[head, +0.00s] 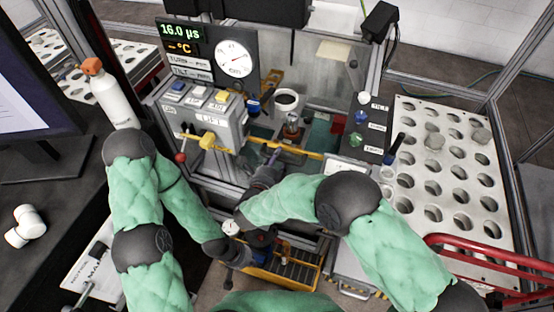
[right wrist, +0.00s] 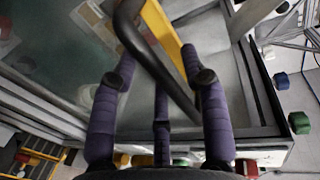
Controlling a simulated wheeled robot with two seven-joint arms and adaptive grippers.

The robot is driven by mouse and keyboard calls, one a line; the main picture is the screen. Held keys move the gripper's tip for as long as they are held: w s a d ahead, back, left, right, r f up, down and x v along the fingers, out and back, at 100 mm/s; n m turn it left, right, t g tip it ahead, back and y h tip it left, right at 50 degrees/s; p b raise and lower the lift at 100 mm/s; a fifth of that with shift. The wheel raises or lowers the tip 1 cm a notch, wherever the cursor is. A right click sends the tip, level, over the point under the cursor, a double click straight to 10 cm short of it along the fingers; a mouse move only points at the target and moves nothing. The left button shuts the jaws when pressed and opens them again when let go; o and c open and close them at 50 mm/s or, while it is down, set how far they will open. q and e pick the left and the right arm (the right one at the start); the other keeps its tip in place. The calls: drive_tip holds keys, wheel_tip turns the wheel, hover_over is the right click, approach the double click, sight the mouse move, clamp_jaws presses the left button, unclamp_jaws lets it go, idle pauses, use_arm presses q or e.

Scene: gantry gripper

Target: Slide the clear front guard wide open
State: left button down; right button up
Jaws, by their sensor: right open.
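The clear front guard shows in the right wrist view as a transparent pane (right wrist: 55,75) in a grey frame, with a yellow strip (right wrist: 166,38) and a dark bar handle (right wrist: 146,52). In the head view its yellow strip (head: 306,152) crosses the front of the machine. My right gripper (head: 273,157) is at this strip. In the right wrist view my right gripper (right wrist: 158,78) has its purple fingers spread, with the dark handle running across between them; contact is unclear. My left gripper (head: 236,256) is low, in front of the machine; its fingers are too small to judge.
A control box (head: 203,118) with buttons and a red-knobbed lever stands left of the guard. A white board with round holes (head: 446,215) lies at right, beside a red rail (head: 470,243). A yellow-edged slatted tray (head: 287,268) sits below my right forearm.

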clamp_jaws()
wheel_tip(320, 180, down, 31)
drive_tip(key=b, duration=1.8)
drive_tip(key=shift+r, duration=0.15)
drive_tip(key=shift+f, duration=0.75)
